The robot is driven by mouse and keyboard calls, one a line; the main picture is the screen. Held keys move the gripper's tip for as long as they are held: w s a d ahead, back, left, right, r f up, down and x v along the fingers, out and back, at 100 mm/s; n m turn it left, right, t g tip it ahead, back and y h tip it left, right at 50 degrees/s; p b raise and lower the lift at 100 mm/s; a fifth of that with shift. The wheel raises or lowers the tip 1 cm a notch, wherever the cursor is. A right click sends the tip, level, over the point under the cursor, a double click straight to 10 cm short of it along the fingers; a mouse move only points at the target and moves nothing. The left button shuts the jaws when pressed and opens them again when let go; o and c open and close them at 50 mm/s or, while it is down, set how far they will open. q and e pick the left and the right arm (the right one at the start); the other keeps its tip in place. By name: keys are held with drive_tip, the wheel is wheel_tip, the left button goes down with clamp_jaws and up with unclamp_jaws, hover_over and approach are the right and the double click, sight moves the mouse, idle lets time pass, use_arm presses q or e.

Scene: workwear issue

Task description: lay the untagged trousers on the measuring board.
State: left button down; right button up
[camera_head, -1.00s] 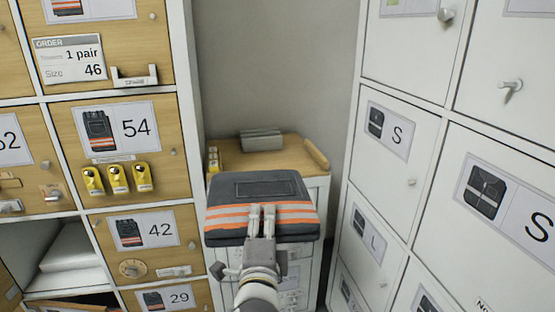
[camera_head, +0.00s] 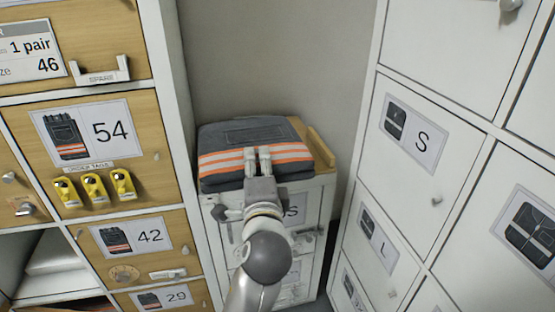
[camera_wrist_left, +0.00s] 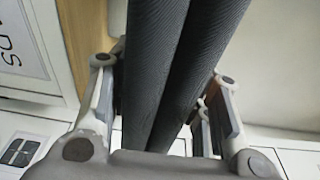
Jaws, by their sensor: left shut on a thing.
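The folded dark grey trousers (camera_head: 255,133) with orange and silver bands are at the wooden board (camera_head: 322,150) on top of the low white cabinet. They cover most of the board; whether they rest on it or hover just above, I cannot tell. My left gripper (camera_head: 258,158) is shut on their near edge. In the left wrist view the dark folded cloth (camera_wrist_left: 180,75) runs between the fingers of the gripper (camera_wrist_left: 165,110). No tag shows on the visible side of the trousers. My right gripper is not in view.
A tall locker with wooden doors (camera_head: 90,130) and yellow tags (camera_head: 94,188) stands close on the left. White lockers (camera_head: 420,130) stand on the right. A wall (camera_head: 275,60) is behind the low cabinet (camera_head: 318,215). The gap between the lockers is narrow.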

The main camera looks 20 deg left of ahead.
use_arm(q)
drive_tip(key=w+d+f+b, duration=0.3)
drive_tip(key=w+f+b, duration=0.2)
drive_tip(key=w+f, duration=0.7)
drive_tip(key=shift+w+f, duration=0.15)
drive_tip(key=shift+w, duration=0.5)
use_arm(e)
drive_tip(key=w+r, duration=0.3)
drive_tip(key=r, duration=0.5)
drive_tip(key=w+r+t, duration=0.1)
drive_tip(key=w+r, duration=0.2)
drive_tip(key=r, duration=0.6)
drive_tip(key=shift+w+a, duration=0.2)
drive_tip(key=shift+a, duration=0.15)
use_arm(q)
drive_tip(key=c, duration=0.8)
unclamp_jaws()
drive_tip(key=shift+f, duration=0.2)
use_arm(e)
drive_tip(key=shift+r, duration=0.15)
use_arm(q)
drive_tip(key=shift+o, duration=0.2)
drive_tip(key=shift+r, duration=0.15)
